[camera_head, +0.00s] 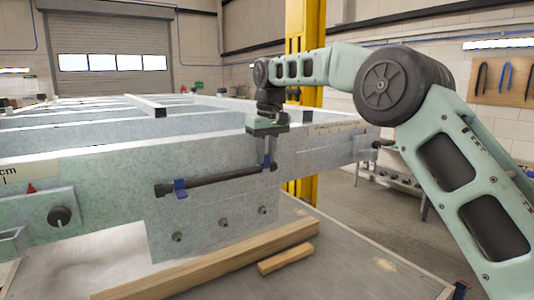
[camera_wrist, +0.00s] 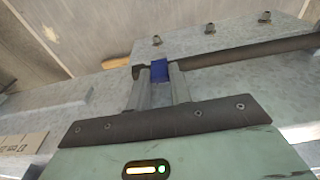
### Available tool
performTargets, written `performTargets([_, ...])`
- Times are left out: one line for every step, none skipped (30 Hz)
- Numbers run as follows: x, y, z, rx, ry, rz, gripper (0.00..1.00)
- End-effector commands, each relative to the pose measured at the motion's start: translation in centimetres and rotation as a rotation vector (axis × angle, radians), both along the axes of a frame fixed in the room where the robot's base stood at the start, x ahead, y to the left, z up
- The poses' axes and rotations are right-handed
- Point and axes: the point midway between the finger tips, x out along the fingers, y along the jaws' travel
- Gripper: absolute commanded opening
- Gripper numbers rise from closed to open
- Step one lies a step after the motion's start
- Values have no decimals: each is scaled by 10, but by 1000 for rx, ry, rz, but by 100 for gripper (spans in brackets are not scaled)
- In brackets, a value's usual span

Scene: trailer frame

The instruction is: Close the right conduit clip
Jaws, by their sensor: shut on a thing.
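A dark conduit (camera_head: 222,180) runs along the side of the galvanized trailer frame (camera_head: 110,170). The left clip (camera_head: 180,188) is blue and hangs at the conduit's left part. The right conduit clip (camera_wrist: 157,69) is a small blue piece at the conduit's other end, in the wrist view. My gripper (camera_head: 268,160) reaches down to that right end. In the wrist view its two fingers (camera_wrist: 158,74) stand on either side of the blue clip, shut on it. The fingers hide most of the clip, so whether it is latched cannot be told.
A plate with several bolts (camera_head: 222,222) sits below the conduit. Wooden boards (camera_head: 210,262) lie on the table (camera_head: 370,270) in front. A black knob (camera_head: 60,216) is on the frame at left. A yellow post (camera_head: 305,30) stands behind my arm.

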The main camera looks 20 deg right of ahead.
Motion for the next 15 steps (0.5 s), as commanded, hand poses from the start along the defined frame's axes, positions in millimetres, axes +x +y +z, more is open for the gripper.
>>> performTargets([0, 0, -3, -1, 7, 0, 0])
performTargets([1, 0, -3, -2, 9, 0, 0])
performTargets([1, 0, -3, -2, 11, 0, 0])
performTargets([1, 0, -3, -3, 12, 0, 0])
performTargets([0, 0, -3, -3, 13, 0, 0])
performTargets([0, 0, -3, -3, 13, 0, 0])
performTargets([0, 0, -3, -3, 13, 1, 0])
performTargets([0, 0, -3, -3, 14, 0, 0])
performTargets([0, 0, -3, -3, 14, 1, 0])
performTargets([0, 0, -3, -3, 14, 1, 0])
performTargets([0, 0, -4, -3, 14, 1, 0])
performTargets([0, 0, -4, -3, 14, 1, 0])
performTargets([0, 0, -4, -3, 14, 1, 0])
performTargets([0, 0, -4, -3, 14, 1, 0])
performTargets([0, 0, -4, -3, 14, 1, 32])
